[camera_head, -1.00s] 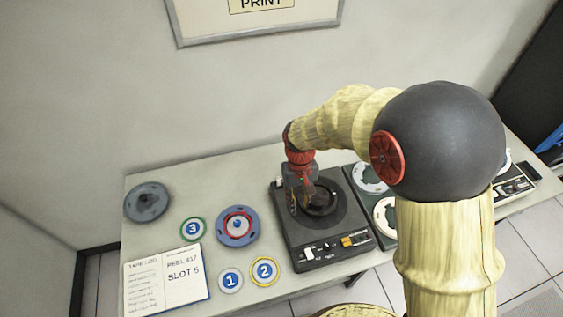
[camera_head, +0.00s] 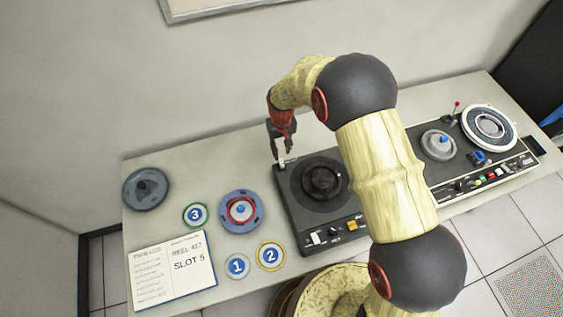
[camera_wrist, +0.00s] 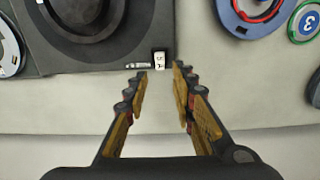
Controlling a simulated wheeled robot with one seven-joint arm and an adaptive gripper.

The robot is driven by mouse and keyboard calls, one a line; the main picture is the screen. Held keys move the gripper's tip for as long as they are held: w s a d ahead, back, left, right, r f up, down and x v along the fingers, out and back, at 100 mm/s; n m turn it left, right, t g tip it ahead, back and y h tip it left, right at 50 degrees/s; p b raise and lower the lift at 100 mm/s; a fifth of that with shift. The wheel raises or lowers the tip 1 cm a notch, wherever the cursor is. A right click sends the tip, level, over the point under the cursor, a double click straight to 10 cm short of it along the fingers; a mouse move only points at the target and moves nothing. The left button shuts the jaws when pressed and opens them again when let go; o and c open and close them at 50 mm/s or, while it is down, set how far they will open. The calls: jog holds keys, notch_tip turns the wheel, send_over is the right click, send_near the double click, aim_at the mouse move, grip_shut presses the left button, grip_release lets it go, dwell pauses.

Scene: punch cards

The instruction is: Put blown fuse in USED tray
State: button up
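My gripper (camera_head: 281,155) is at the back left corner of a dark turntable unit (camera_head: 299,215), pointing down. In the wrist view my gripper (camera_wrist: 160,72) is open, with nothing between its fingers. A small white piece (camera_head: 282,163) with dark characters that look like "5A" sits at that corner, and it also shows in the wrist view (camera_wrist: 159,60). It lies just beyond the fingertips, roughly in line with the gap. I cannot tell whether it is the fuse. No tray marked USED is legible in these frames.
Left of the unit lie a blue reel (camera_head: 226,222), a grey reel (camera_head: 146,200), numbered discs and an open logbook (camera_head: 150,283). A tape deck (camera_head: 465,185) stands to the right. My arm hides part of the middle. The table behind the unit is clear.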

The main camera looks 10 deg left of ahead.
aim_at(281, 162)
jog(key=shift+f+b, duration=2.05)
jog(key=shift+f, duration=1.85)
jog(key=shift+c, duration=0.6)
grip_shut()
jog(key=shift+r, duration=0.2)
jog(key=shift+r+p, duration=1.5)
jog(key=shift+r, duration=1.35)
jog(key=shift+r, duration=0.1)
notch_tip(281, 162, up, 7)
jog(key=p, duration=0.3)
